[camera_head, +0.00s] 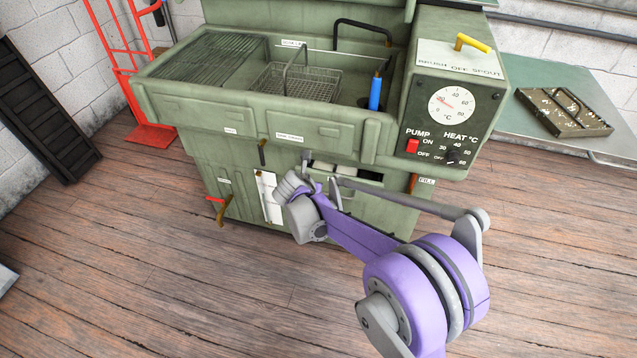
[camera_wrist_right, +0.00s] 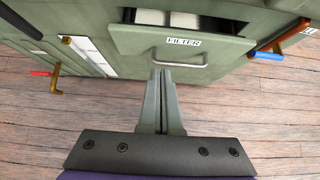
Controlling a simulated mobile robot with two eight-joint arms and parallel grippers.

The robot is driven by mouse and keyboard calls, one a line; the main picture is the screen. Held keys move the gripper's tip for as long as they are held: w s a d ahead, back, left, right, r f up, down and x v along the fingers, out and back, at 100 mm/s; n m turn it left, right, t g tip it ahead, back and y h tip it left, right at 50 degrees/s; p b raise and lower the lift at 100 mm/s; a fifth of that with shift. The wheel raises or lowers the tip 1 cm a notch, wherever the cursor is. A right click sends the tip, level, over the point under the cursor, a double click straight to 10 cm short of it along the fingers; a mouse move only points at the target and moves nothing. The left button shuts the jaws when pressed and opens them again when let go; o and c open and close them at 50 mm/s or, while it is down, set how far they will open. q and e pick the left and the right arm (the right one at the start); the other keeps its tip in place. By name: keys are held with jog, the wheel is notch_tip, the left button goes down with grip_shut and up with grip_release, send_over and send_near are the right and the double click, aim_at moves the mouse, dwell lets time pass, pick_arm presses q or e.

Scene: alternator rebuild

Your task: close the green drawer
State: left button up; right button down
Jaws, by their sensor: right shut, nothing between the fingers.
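The green drawer (camera_wrist_right: 220,60), labelled FILTER, is partly pulled out of the green parts-washer cabinet. White filter material (camera_wrist_right: 165,17) shows in its open top. A grey bar handle (camera_wrist_right: 185,65) is on its front. In the head view the drawer (camera_head: 365,203) is low on the cabinet front, partly hidden by my right arm. My right gripper (camera_wrist_right: 163,73) is shut and empty, its fingertips close in front of the drawer face by the handle's left end. I cannot tell whether they touch. My left gripper is not in view.
A brass valve with a red handle (camera_head: 215,199) sticks out left of the drawer. Another valve with a blue handle (camera_wrist_right: 267,55) is to its right. A red hand truck (camera_head: 125,60) stands at the left wall. The wooden floor (camera_head: 130,260) in front is clear.

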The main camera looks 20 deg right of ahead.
jog(key=s+r, duration=0.1)
jog(key=r, duration=0.1)
jog(key=t+h, duration=0.2)
jog(key=t, duration=0.1)
send_near(343, 175)
jog(key=w+d+f, duration=0.2)
jog(key=w+f, duration=0.1)
jog(key=shift+d+f, duration=0.1)
jog(key=shift+f, duration=0.1)
jog(key=shift+w+d, duration=0.2)
jog(key=shift+w, duration=0.15)
jog(key=shift+w, duration=0.1)
jog(key=w+d, duration=0.1)
jog(key=w+d+b, duration=0.1)
jog(key=w, duration=0.1)
jog(key=shift+w+d, duration=0.3)
jog(key=shift+w, duration=0.05)
jog(key=shift+r, duration=0.15)
